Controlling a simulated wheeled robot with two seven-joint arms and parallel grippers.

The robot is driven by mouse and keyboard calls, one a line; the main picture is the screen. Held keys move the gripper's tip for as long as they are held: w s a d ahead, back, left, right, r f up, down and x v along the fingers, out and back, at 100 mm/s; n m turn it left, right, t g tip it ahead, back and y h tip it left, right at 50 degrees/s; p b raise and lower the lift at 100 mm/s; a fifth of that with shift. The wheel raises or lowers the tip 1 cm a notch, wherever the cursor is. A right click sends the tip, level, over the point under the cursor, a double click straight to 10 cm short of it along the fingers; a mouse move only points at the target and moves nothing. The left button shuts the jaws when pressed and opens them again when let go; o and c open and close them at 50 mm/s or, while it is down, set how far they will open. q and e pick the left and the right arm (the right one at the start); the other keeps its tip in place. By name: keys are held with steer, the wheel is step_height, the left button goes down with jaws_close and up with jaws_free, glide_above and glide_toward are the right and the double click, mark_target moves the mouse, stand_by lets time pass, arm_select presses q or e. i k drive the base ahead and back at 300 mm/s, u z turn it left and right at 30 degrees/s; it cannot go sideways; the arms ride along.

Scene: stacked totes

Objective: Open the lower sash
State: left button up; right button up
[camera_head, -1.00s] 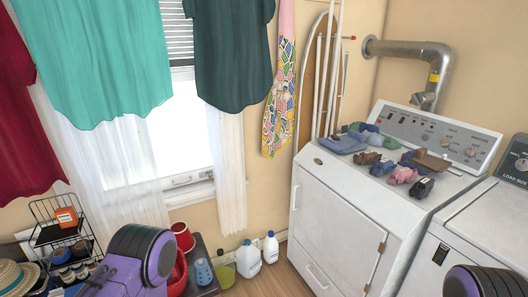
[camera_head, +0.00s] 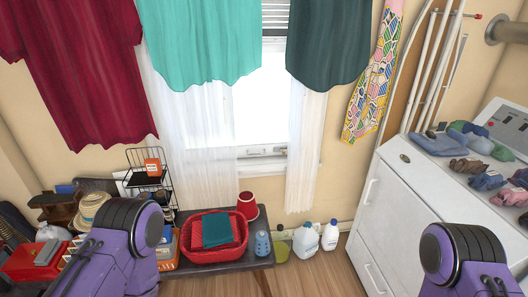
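The window's lower sash (camera_head: 262,164) shows its white bottom rail near the sill, with a small piece of hardware on it. Bright light fills the pane (camera_head: 262,110) above. White sheer curtains (camera_head: 203,150) hang at both sides and cover the sash's left part. Hanging shirts and a blind hide the window's upper part. Whether the sash is raised at all cannot be told. My left and right purple arms show at the bottom left and bottom right, below and apart from the window. Neither gripper's fingers are in view.
A low dark bench (camera_head: 222,256) below the window carries a red basket (camera_head: 186,240) and a red cup (camera_head: 247,204). Jugs (camera_head: 306,240) stand on the floor beside it. A white dryer (camera_head: 400,215) with small items on top is at right. A wire rack (camera_head: 150,178) stands at left.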

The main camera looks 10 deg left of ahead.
mark_target(270, 148)
steer(key=k, duration=0.65)
steer(key=u, duration=0.45)
steer(key=i, duration=1.45)
steer(key=z, duration=1.05)
steer(key=i, duration=0.55)
steer(key=z, duration=0.6)
